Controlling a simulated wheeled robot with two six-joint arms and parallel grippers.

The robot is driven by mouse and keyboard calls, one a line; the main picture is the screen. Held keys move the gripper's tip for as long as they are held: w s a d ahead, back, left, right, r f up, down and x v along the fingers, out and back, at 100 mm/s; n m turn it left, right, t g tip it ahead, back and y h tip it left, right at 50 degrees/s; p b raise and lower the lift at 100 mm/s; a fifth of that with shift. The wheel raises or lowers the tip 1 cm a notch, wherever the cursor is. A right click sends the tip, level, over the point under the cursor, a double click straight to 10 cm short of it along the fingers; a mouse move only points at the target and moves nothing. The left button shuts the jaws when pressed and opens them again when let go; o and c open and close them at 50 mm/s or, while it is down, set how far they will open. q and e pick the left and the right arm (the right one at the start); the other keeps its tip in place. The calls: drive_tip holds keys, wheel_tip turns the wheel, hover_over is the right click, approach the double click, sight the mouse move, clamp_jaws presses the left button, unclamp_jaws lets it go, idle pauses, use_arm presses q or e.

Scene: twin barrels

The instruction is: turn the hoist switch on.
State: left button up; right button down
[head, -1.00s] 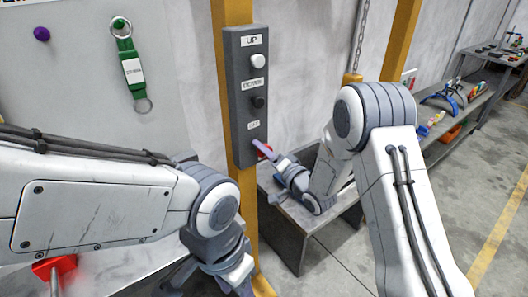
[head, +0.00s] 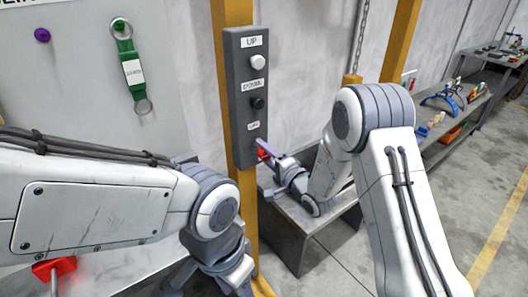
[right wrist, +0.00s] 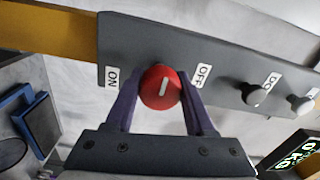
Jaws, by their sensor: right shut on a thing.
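The hoist switch is a round red knob (right wrist: 160,88) at the low end of a grey control box (head: 246,95); it also shows in the head view (head: 263,154). My right gripper (right wrist: 162,98) is shut on the knob, one purple finger on each side. The knob's white line stands nearly upright in the right wrist view, between the ON label (right wrist: 112,77) on the left and the OFF label (right wrist: 203,75) on the right. My left gripper (head: 238,277) is at the bottom of the head view, its fingertips cut off or hidden.
A white button (head: 258,62) and a black button (head: 258,102) sit above the knob. The box hangs on a yellow post (head: 232,14). A grey bench (head: 290,222) stands just right of the post. A green tag (head: 131,70) hangs on the left panel.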

drive_tip(key=shift+w+d, duration=0.1)
drive_tip(key=shift+d, duration=0.05)
drive_tip(key=shift+c, duration=1.3)
unclamp_jaws()
drive_tip(key=b+v, duration=0.2)
drive_tip(key=v, duration=0.8)
drive_tip(key=shift+s, duration=0.25)
